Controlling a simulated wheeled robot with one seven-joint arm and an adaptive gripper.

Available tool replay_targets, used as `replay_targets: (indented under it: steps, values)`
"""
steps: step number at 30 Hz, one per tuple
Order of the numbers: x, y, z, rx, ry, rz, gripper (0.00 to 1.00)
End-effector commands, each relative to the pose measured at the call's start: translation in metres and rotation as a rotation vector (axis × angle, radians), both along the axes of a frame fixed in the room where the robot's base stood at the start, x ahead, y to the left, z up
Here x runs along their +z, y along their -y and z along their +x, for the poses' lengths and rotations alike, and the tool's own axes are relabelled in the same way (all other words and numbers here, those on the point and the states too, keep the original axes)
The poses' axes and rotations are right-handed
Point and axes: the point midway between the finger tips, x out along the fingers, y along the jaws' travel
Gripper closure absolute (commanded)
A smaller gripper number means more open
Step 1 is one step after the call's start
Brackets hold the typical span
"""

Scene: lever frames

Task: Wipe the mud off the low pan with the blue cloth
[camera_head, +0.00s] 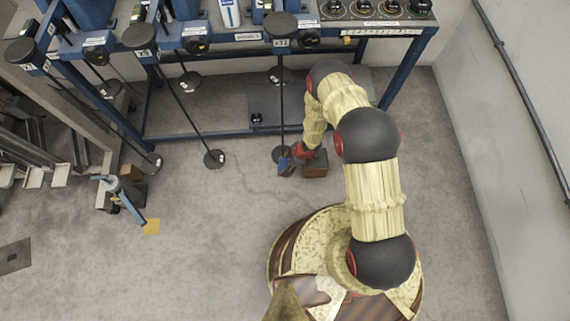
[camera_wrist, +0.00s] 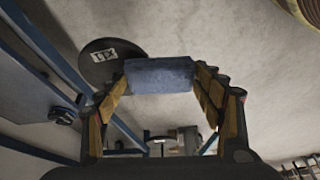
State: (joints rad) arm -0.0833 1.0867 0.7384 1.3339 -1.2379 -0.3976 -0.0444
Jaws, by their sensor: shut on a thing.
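My gripper (camera_head: 293,158) is low near the floor, below the front of the blue rack. In the wrist view my gripper (camera_wrist: 160,84) is shut on the blue cloth (camera_wrist: 160,72), which spans the gap between its fingertips. The cloth also shows as a small blue patch in the head view (camera_head: 285,167). A dark round pan (camera_wrist: 108,65) with a white label lies beyond the cloth's left end in the wrist view. In the head view a pan (camera_head: 278,153) at a rod's foot is partly hidden by my gripper. I cannot make out mud or tell whether cloth and pan touch.
The blue rack (camera_head: 390,75) carries several levers with rods and round pans, such as one pan (camera_head: 214,159) to the left. Open floor (camera_head: 210,230) lies in front.

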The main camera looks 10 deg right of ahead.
Motion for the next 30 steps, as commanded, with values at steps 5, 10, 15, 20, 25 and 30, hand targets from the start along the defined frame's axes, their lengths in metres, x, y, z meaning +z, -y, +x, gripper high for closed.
replay_targets:
  steps: [5, 10, 15, 20, 25, 30]
  values:
    - [-0.0020, -0.0001, 0.0000, 0.000, 0.000, 0.000, 0.55]
    - [-0.0035, -0.0001, 0.0000, 0.000, 0.000, 0.000, 0.55]
    - [-0.0051, 0.0000, 0.0000, 0.000, 0.000, 0.000, 0.55]
    - [-0.0058, 0.0000, 0.0000, 0.000, 0.000, 0.000, 0.55]
    - [-0.0055, 0.0018, 0.0000, -0.001, 0.000, 0.000, 0.55]
    - [-0.0052, 0.0074, -0.0002, -0.001, 0.000, 0.000, 0.55]
